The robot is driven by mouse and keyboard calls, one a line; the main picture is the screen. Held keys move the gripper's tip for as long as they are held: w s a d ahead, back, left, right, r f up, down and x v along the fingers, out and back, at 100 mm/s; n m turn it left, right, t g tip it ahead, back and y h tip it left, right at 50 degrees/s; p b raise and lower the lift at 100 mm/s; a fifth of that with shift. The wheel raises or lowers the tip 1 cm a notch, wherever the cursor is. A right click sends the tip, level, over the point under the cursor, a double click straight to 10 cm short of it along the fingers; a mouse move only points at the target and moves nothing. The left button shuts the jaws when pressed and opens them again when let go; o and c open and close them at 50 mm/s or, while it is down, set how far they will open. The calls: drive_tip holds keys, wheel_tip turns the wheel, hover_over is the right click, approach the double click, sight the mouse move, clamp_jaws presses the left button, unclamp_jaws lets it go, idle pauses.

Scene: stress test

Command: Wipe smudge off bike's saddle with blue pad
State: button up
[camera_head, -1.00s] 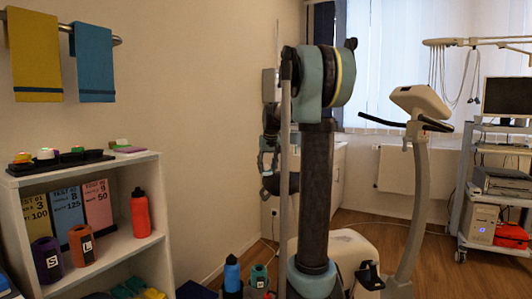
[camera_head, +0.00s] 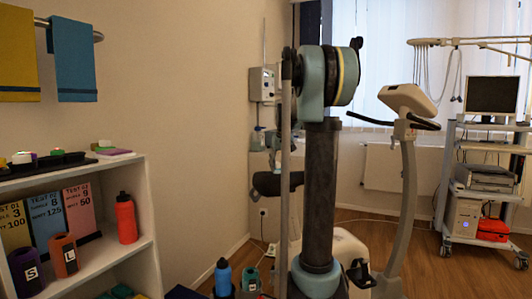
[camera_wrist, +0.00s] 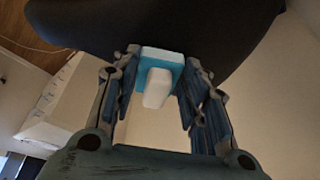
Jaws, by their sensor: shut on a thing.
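The exercise bike (camera_head: 408,190) stands behind my arm, partly hidden by it. Its dark saddle (camera_head: 268,184) shows beside my arm, and its dark surface also fills the top of the wrist view (camera_wrist: 200,25). My gripper (camera_wrist: 161,75) is shut on the blue pad (camera_wrist: 177,72), which has a white block-like handle (camera_wrist: 157,88) between the fingers. The pad is close against the saddle in the wrist view; I cannot tell whether they touch. In the head view the gripper is small and largely hidden by my arm. No smudge can be made out.
A white shelf (camera_head: 150,240) with bottles, cups and cards stands at the left, below hanging towels (camera_head: 73,60). A wheeled equipment cart (camera_head: 447,190) stands at the right. A blue bottle (camera_head: 223,277) is at the bottom. Open wooden floor lies at the lower right.

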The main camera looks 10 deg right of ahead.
drive_tip(key=shift+a+r, duration=0.15)
drive_tip(key=shift+r, duration=3.8)
